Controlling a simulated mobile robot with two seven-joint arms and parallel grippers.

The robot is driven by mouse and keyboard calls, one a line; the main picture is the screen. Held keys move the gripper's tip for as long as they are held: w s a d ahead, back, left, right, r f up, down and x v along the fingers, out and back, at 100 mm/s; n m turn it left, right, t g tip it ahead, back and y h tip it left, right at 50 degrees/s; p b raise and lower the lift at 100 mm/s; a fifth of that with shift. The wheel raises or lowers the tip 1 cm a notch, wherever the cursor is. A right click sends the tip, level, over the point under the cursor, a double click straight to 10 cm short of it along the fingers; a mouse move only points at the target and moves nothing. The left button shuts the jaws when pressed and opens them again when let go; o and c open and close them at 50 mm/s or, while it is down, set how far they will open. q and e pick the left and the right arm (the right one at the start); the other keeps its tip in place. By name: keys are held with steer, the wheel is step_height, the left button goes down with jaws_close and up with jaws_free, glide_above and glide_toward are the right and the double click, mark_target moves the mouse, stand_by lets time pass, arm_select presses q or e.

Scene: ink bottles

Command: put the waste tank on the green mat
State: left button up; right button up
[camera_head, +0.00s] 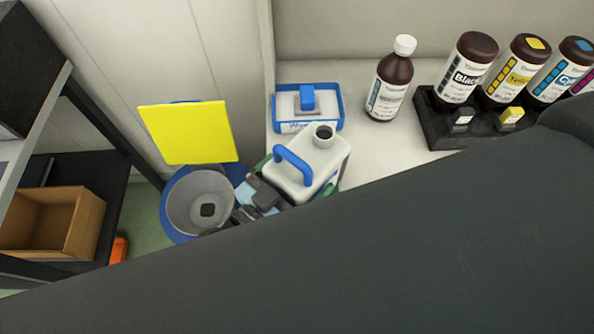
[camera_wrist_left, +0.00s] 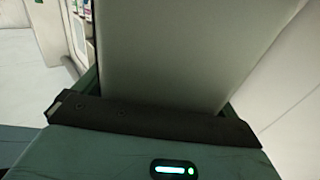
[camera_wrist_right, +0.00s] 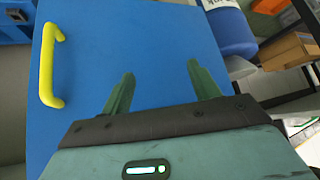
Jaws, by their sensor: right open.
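The waste tank (camera_head: 318,178) is a white jug with a blue handle and a dark round opening, at the bench's left end in the head view. Dark gripper parts (camera_head: 258,197) lie against its lower left side. Green shows at both its sides; I cannot tell mat from fingers. The left wrist view shows a pale grey surface (camera_wrist_left: 175,50) filling the space between the fingers of my left gripper (camera_wrist_left: 160,100); their contact is hidden. My right gripper (camera_wrist_right: 160,80) is open and empty before a blue panel (camera_wrist_right: 160,40) with a yellow handle (camera_wrist_right: 48,65).
A grey funnel-shaped bin (camera_head: 190,195) with a blue rim and a yellow panel (camera_head: 188,133) stand left of the tank. A blue-edged wipes box (camera_head: 307,125), a brown bottle (camera_head: 389,85) and racked ink bottles (camera_head: 468,65) are on the bench. My dark arm covers the lower view.

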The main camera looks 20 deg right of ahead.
arm_select(q)
steer(key=shift+r, duration=0.1)
stand_by(0.3)
steer(key=shift+a+r, duration=0.1)
steer(key=shift+r, duration=0.1)
steer(key=shift+b+v, duration=0.7)
steer(key=shift+v, duration=5.2)
arm_select(e)
steer(key=shift+s+f, duration=0.5)
steer(key=shift+f, duration=0.3)
steer(key=shift+w, duration=0.15)
